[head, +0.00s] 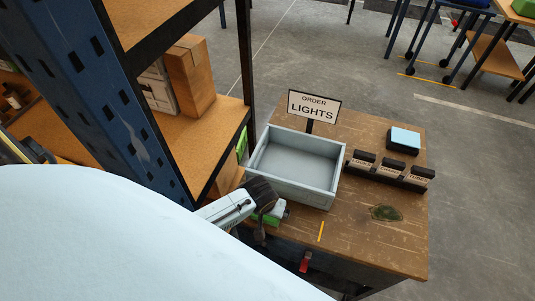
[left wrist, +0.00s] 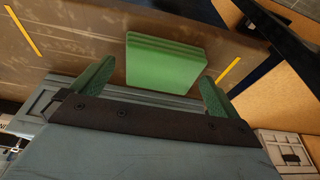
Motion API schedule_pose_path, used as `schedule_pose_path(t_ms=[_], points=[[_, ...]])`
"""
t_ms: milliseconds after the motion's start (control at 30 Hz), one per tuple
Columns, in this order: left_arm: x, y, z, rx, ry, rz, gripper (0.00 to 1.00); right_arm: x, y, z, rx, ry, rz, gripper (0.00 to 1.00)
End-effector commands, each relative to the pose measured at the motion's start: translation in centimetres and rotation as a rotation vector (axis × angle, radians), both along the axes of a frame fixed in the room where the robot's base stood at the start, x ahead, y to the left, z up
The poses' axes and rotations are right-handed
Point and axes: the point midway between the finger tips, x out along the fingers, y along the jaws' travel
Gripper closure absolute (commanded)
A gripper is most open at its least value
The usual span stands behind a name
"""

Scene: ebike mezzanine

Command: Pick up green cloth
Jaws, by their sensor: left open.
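The green cloth (left wrist: 163,65) is a folded, layered block on the brown table top in the left wrist view. In the head view a green part of it (head: 266,220) shows at the table's left edge, mostly hidden by my left gripper (head: 272,212). In the left wrist view my left gripper (left wrist: 157,73) is open, with a green finger on each side of the cloth. The cloth lies between and beyond the fingertips; I cannot tell whether they touch it. My right gripper is not in view.
A grey-blue bin (head: 292,190) stands right behind the cloth, with an ORDER LIGHTS sign (head: 314,106). A shelf rack (head: 170,120) rises close on the left. Labelled black holders (head: 390,171), a blue-topped box (head: 404,140) and a dark green patch (head: 385,213) are to the right.

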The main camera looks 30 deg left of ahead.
Motion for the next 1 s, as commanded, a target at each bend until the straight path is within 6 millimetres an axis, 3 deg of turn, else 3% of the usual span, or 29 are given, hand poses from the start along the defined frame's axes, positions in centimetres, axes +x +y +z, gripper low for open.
schedule_pose_path(t_ms=[300, 633, 1000], points=[[0.07, 0.00, -0.43, 0.000, 0.001, 0.000, 0.00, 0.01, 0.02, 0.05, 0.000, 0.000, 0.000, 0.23], [0.06, 0.00, -0.41, 0.000, 0.001, 0.001, 0.41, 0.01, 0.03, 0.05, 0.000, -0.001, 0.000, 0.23], [0.12, 0.02, 0.10, -0.001, -0.001, 0.001, 0.42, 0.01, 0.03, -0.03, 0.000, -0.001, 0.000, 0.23]])
